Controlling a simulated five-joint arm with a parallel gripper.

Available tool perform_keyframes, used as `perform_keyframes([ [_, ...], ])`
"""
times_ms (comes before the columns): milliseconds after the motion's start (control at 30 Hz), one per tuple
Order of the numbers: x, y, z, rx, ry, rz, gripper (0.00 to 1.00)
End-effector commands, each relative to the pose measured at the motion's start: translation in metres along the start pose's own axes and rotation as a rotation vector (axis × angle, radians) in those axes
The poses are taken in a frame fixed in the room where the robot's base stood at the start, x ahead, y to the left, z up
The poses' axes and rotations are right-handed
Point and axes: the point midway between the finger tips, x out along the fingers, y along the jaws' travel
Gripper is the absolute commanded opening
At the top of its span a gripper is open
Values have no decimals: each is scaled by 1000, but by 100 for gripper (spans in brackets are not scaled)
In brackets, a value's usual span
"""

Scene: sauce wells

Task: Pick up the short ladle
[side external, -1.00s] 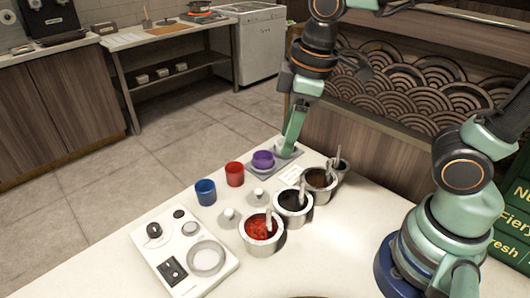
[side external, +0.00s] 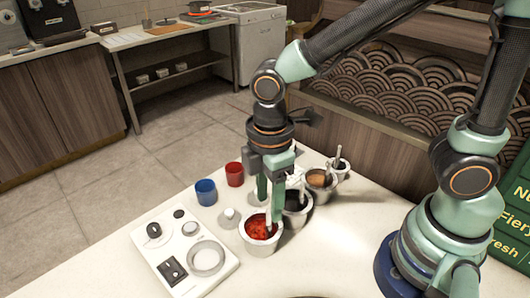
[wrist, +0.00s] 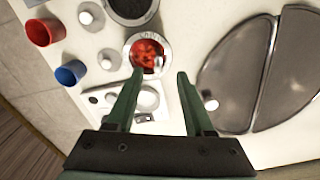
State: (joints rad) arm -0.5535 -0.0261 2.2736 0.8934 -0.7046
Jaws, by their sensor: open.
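My gripper (side external: 270,208) is open, pointing down over the pot of red sauce (side external: 251,243) at the front of the row. In the wrist view my two fingertips (wrist: 160,74) are spread apart at the near edge of this pot (wrist: 129,47). A pale ladle handle (wrist: 158,62) rises from the red sauce, close to the gap between the fingertips. In the side view my fingers partly hide that handle. Other ladles stand in the pots behind, such as one handle (side external: 337,153) at the far end. I cannot tell by length which ladle is the short one.
Pots of dark sauce (side external: 297,221) and brown sauce (side external: 321,197) stand close behind. A blue cup (side external: 205,192), a red cup (side external: 235,174) and a small lid (side external: 229,217) are to the left. A white control panel (side external: 200,284) lies at front left.

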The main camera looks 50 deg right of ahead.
Motion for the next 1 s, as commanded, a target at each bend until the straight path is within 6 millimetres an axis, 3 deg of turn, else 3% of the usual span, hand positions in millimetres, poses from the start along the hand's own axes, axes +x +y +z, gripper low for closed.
perform_keyframes([
  [300, 41, 2, 0, 1, -3, -3, 53],
  [633, 47, 2, 0, 1, 0, 0, 53],
  [767, 47, 2, 0, 1, 0, 0, 3],
  [1000, 46, 3, 0, 1, 0, 0, 0],
])
